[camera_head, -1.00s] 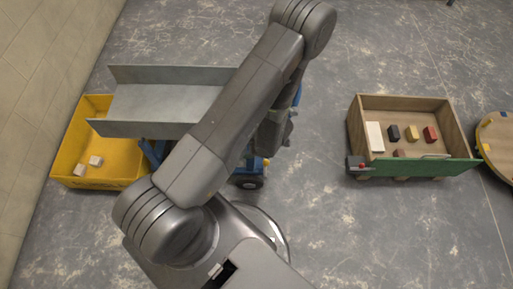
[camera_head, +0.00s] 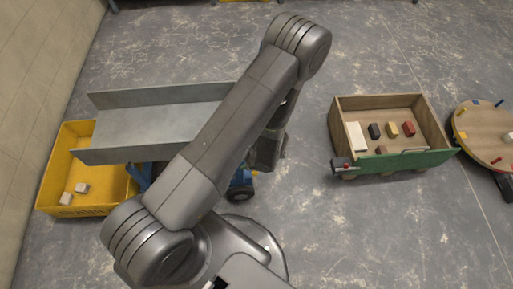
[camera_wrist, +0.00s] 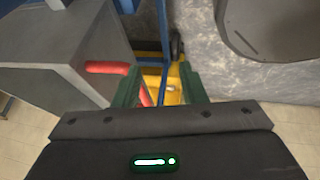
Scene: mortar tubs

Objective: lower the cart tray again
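The cart's grey metal tray (camera_head: 150,124), with raised side walls, sits above a blue cart and reaches over the right part of a yellow tub (camera_head: 70,140). Its right part is hidden behind my arm. A dark wheel (camera_head: 240,194) of the cart shows below my arm. In the wrist view, a grey box-like part (camera_wrist: 65,55) with a red bar (camera_wrist: 107,67) is at the left. My gripper (camera_wrist: 161,88) has its green fingers apart. A red piece and a blue upright (camera_wrist: 163,35) show between or beyond them; contact cannot be told.
The yellow tub holds two pale blocks (camera_head: 74,193). At right stands a wooden box (camera_head: 340,112) with a green front and several coloured blocks, beside a round wooden table (camera_head: 485,140). A wall is at the left. Bare floor lies between cart and box.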

